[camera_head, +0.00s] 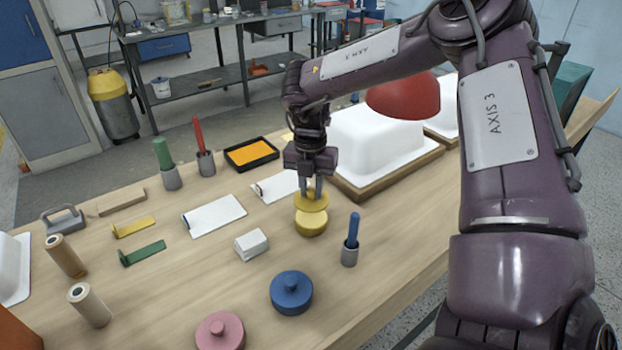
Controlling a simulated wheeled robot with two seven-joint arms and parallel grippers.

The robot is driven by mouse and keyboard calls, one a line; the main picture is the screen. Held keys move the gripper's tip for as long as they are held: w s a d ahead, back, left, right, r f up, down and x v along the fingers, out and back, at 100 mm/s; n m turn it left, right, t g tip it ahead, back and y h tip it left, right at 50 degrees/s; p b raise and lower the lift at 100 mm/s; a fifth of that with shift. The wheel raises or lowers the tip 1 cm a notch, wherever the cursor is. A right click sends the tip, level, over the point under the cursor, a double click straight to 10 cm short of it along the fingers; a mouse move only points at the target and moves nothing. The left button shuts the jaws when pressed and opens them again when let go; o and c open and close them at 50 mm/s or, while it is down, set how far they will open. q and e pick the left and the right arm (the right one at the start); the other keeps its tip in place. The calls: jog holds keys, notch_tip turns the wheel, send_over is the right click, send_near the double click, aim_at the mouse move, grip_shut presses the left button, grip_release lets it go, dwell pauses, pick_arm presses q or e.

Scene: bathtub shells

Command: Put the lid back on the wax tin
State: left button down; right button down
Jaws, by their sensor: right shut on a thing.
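The wax tin (311,225) is a low yellow round tin standing on the wooden bench, with its pale yellow top partly visible. The yellow lid (312,203) shows just above and behind it in the picture, overlapping its far edge. I cannot tell whether lid and tin touch. My right gripper (312,189) points down and is shut on the lid from above. The fingers hide the middle of the lid. My left gripper is not in view.
A white bathtub shell (375,145) on a wooden base stands right of the gripper. A blue tool in a grey cup (350,252), a white block (251,244), a blue tin (291,292) and a pink tin (220,332) stand nearby. A red dome (404,97) shows beside my arm.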

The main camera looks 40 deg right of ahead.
aim_at(314, 198)
notch_tip(314, 198, down, 2)
jog(key=shift+f+b, duration=0.15)
jog(key=shift+b, duration=0.3)
jog(key=shift+f+b, duration=0.55)
jog(key=shift+f, duration=0.15)
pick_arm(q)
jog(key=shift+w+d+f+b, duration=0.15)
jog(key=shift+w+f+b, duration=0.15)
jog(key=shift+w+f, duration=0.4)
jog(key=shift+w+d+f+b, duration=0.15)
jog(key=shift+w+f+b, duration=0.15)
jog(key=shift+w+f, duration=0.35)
pick_arm(e)
jog(key=shift+f, duration=0.65)
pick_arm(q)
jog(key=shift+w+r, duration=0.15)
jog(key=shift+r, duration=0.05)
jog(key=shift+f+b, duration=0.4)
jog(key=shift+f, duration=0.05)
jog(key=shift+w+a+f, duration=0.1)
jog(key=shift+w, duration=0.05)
pick_arm(e)
jog(key=shift+d, duration=0.1)
